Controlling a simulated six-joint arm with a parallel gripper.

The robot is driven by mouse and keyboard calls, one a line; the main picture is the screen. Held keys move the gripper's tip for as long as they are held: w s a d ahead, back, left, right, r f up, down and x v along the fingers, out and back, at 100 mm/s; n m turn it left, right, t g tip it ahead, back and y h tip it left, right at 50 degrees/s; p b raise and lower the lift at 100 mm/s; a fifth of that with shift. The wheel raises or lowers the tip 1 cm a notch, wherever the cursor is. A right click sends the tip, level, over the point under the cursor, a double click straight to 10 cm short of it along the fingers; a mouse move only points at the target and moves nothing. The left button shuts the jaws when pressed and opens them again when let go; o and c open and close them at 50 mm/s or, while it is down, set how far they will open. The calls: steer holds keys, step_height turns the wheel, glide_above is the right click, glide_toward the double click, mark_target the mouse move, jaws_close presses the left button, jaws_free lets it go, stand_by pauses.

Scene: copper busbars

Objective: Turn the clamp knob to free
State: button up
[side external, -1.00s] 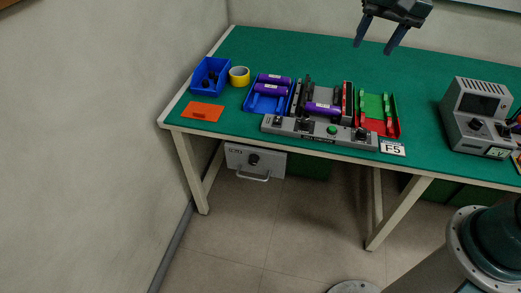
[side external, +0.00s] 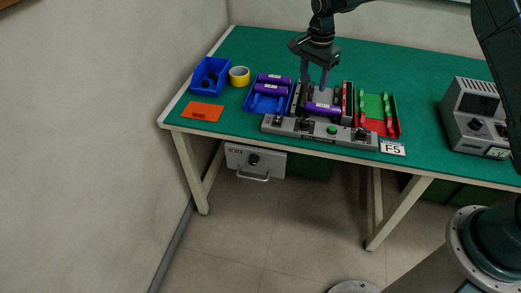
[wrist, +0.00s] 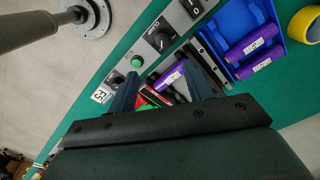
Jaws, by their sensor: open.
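The clamp knob (side external: 303,125) is a black knob on the grey front panel (side external: 283,124) of the fixture. In the wrist view the clamp knob (wrist: 161,41) sits beside a "CLAMP" label; its exact pointer setting is too small to tell. A purple cylinder (side external: 322,109) lies in the fixture behind the panel. My gripper (side external: 314,84) is open and empty, pointing down above the fixture, behind the knob and apart from it. In the wrist view my gripper (wrist: 163,78) has its two fingers spread, with the purple cylinder showing between them.
The panel also has a green button (side external: 332,129) and another black knob (side external: 361,134). A blue tray (side external: 252,101) with purple cylinders stands left, a red-green rack (side external: 393,118) right. A blue bin (side external: 222,66), yellow roll (side external: 239,76) and orange card (side external: 201,112) lie further left.

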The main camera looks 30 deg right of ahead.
mark_target(305, 120)
steer(key=shift+w+f, duration=0.3)
steer(key=shift+f, duration=0.45)
steer(key=shift+f, duration=6.85)
steer(key=shift+c, duration=0.2)
steer(key=c, duration=0.9)
